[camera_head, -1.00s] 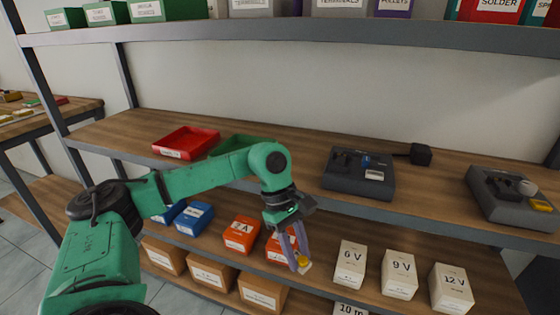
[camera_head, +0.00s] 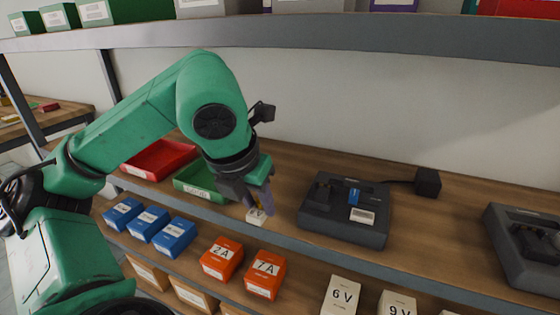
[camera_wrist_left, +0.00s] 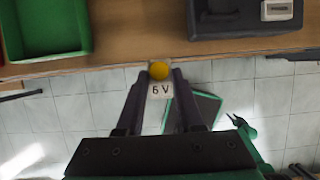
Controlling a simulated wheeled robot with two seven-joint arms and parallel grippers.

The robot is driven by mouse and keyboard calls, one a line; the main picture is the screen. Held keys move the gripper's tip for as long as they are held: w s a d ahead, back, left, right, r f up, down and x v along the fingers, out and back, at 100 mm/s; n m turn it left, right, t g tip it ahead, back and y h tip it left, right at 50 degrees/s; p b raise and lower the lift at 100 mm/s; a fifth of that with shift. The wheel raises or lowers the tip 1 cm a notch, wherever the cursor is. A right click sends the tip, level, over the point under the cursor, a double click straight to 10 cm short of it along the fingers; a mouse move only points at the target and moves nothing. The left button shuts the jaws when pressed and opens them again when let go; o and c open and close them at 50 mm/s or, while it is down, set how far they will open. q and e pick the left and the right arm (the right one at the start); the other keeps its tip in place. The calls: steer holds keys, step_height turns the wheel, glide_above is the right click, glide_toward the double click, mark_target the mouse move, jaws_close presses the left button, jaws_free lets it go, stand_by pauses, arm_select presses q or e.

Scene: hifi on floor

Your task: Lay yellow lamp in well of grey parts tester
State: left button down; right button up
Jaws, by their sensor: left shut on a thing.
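The yellow lamp (camera_wrist_left: 159,70) has a round yellow bulb and a pale base tag reading 6 V. My left gripper (camera_wrist_left: 159,84) is shut on it; in the head view the gripper (camera_head: 262,210) points down at the front of the upper shelf, and the lamp's pale tag shows at its tips. The grey parts tester (camera_head: 345,232) stands on that shelf just right of the gripper, with a blue part and a white label on top. It also shows at the top right of the wrist view (camera_wrist_left: 225,22). I cannot make out its well clearly.
A green tray (camera_head: 195,183) and a red tray (camera_head: 155,158) sit left of the gripper. A black block (camera_head: 428,183) is cabled to the tester. Another grey device (camera_head: 520,235) stands far right. Boxes, including 6 V (camera_head: 341,297), line the lower shelf. A shelf board (camera_head: 330,38) hangs above.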

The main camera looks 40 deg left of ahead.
arm_select(q)
steer(key=shift+w+a+r, duration=0.1)
steer(key=shift+w+r, duration=0.05)
steer(key=shift+w, duration=0.65)
steer(key=shift+w+a+r+p, duration=0.3)
steer(key=shift+w+p, duration=0.15)
steer(key=shift+p, duration=0.4)
steer(key=w+a+p, duration=0.2)
steer(key=w+p, duration=0.1)
steer(key=w, duration=0.3)
steer(key=p, duration=0.4)
glide_above(296, 183)
steer(key=s, duration=0.2)
steer(key=f, duration=0.3)
steer(key=f+p, duration=0.1)
steer(key=f, duration=0.2)
steer(key=shift+w+d+f, duration=0.2)
steer(key=shift+f, duration=0.15)
steer(key=shift+w+f, duration=0.15)
steer(key=shift+f, duration=0.35)
steer(key=c, duration=0.5)
jaws_free()
steer(key=shift+c, duration=0.2)
arm_select(e)
step_height(296, 183, up, 10)
steer(key=shift+s+f, duration=0.15)
steer(key=shift+s, duration=0.2)
steer(key=shift+d, duration=0.1)
